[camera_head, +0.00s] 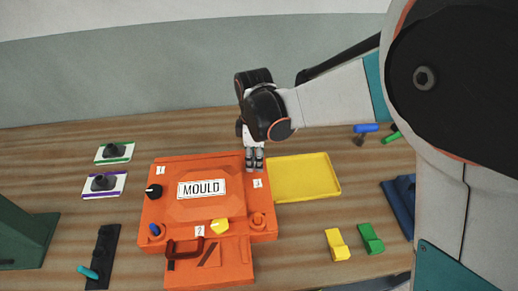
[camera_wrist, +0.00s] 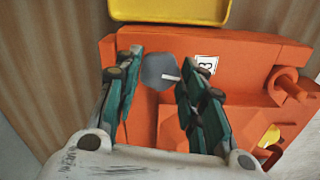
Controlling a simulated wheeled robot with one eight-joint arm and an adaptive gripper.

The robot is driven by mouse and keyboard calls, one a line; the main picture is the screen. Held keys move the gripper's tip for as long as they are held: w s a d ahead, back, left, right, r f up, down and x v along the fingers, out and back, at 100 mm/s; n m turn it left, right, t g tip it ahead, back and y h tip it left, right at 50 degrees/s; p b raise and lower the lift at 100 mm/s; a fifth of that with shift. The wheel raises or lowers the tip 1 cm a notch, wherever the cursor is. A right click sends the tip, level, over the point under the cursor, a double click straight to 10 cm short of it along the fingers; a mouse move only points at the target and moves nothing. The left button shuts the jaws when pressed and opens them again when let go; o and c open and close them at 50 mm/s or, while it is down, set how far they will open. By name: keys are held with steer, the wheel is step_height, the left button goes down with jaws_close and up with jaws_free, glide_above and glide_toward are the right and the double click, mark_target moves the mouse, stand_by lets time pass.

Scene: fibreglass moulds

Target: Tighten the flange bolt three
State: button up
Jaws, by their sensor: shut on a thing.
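The orange mould (camera_head: 165,216) lies on the wooden bench, with a white MOULD label and numbered tags. Flange bolt three (camera_wrist: 156,70) is a grey, faceted head with a white mark, beside the tag 3 (camera_head: 258,184). The tag also shows in the wrist view (camera_wrist: 206,64). My gripper (camera_head: 255,166) points down at the mould's far right corner. In the wrist view its two fingers (camera_wrist: 160,82) are shut on bolt three from both sides. In the head view the fingers hide the bolt.
A black knob (camera_head: 153,191) stands by tag 1 and a yellow knob (camera_head: 219,227) by tag 2. A dark red handle (camera_head: 184,252) rises at the mould's front. An empty yellow tray (camera_head: 306,177) lies right of the mould. Yellow (camera_head: 337,244) and green (camera_head: 370,238) blocks lie front right.

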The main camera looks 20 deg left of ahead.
steer(key=shift+m, duration=1.5)
steer(key=o, duration=1)
steer(key=shift+o, duration=0.2)
steer(key=shift+r, duration=4.05)
